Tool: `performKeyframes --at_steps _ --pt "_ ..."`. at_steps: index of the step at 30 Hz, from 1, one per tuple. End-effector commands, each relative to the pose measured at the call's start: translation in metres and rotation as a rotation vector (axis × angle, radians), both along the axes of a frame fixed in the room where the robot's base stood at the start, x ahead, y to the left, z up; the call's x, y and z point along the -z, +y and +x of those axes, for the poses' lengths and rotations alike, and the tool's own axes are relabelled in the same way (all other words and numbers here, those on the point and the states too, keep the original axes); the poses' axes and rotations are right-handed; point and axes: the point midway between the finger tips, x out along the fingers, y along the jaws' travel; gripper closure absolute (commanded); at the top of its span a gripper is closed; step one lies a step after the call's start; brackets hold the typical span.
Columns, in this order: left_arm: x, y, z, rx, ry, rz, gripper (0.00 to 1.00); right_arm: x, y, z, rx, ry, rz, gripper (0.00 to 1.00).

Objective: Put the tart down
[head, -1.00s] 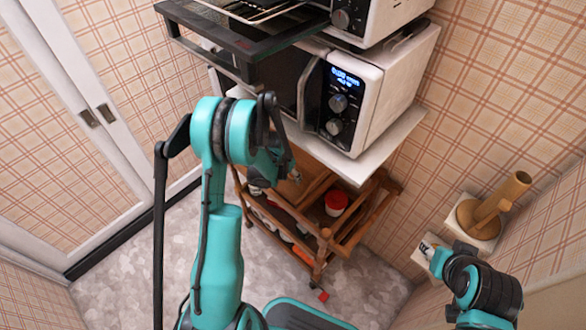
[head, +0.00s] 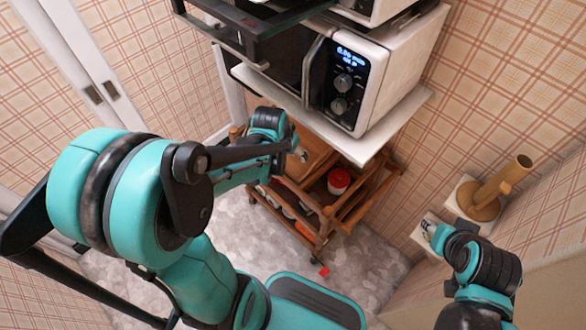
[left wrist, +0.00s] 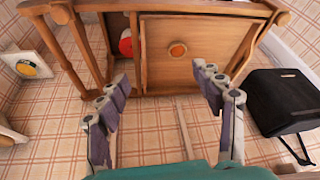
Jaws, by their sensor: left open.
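The tart (left wrist: 177,50), a small round orange-brown piece, lies on the wooden top of the cart (left wrist: 155,75) in the left wrist view. My left gripper (left wrist: 161,76) is open, with its fingers apart and nothing between them; the tart is beyond the fingertips, apart from them. In the head view my left gripper (head: 301,154) is partly hidden behind its arm, beside the wooden cart (head: 330,215); I cannot make out the tart there. My right gripper (head: 430,230) is small near the right wall, and its fingers are unclear.
A red-lidded jar (head: 339,181) stands on the cart. A cat post (head: 490,200) is at the right wall. A black bag-like object (left wrist: 285,100) is beside the cart.

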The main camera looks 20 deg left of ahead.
Motion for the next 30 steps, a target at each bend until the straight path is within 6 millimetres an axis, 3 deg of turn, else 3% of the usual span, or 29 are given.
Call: performKeyframes --at_steps 3,6,12,19,30 --pt "-0.037 -0.02 -0.024 -0.012 -0.046 -0.001 0.33 0.0 0.0 0.0 0.0 0.0 0.0 0.6" --pt "-0.062 -0.035 -0.047 -0.026 -0.086 -0.008 0.33 0.0 0.0 0.0 0.0 0.0 0.0 0.6" --pt "-0.091 -0.056 -0.09 -0.048 -0.162 -0.026 0.33 0.0 0.0 0.0 0.0 0.0 0.0 0.6" --pt "-0.1 -0.066 -0.115 -0.062 -0.206 -0.042 0.33 0.0 0.0 0.0 0.0 0.0 0.0 0.6" --pt "-0.101 -0.067 -0.117 -0.064 -0.211 -0.045 0.33 0.0 0.0 0.0 0.0 0.0 0.0 0.6"
